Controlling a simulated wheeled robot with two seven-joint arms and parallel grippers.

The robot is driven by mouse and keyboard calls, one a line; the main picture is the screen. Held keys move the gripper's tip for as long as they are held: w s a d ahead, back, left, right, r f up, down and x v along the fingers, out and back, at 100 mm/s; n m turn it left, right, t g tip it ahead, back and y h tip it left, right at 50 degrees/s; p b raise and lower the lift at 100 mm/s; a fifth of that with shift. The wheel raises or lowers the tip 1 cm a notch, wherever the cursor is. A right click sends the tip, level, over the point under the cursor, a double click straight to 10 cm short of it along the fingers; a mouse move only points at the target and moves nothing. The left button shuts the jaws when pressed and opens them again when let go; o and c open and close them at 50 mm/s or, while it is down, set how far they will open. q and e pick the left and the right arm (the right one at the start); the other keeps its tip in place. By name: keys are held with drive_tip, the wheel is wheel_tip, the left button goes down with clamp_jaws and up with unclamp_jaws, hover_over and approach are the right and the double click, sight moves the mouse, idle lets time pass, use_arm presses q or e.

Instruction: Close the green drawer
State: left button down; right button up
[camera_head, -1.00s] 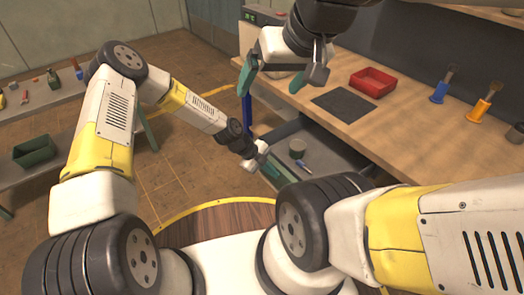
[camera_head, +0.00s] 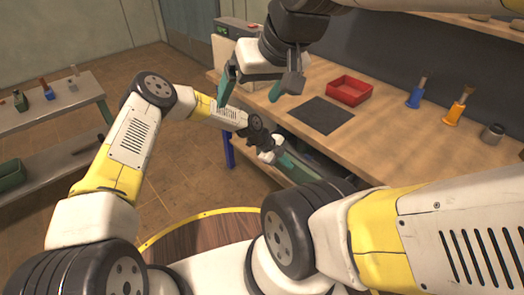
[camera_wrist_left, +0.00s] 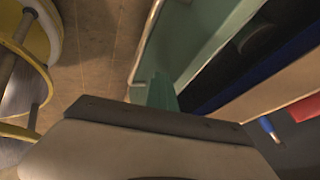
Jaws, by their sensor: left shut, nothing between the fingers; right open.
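The green drawer (camera_head: 303,173) is under the workbench, with only a narrow dark gap showing between its front and the bench edge. In the left wrist view its green front (camera_wrist_left: 212,28) and pale bar handle (camera_wrist_left: 146,42) show, with a strip of its dark inside. My left gripper (camera_head: 281,157) is shut and empty at the drawer front; its teal fingertips (camera_wrist_left: 161,92) are by the front, and contact is hard to tell. My right gripper (camera_head: 250,94) is open and empty above the bench's left end. My arm hides part of the drawer.
A side table (camera_head: 60,106) stands left. Floor between them is clear.

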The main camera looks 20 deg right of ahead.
use_arm(q)
drive_tip(key=w+d, duration=0.3)
drive_tip(key=d, duration=0.6)
drive_tip(key=shift+w, duration=0.4)
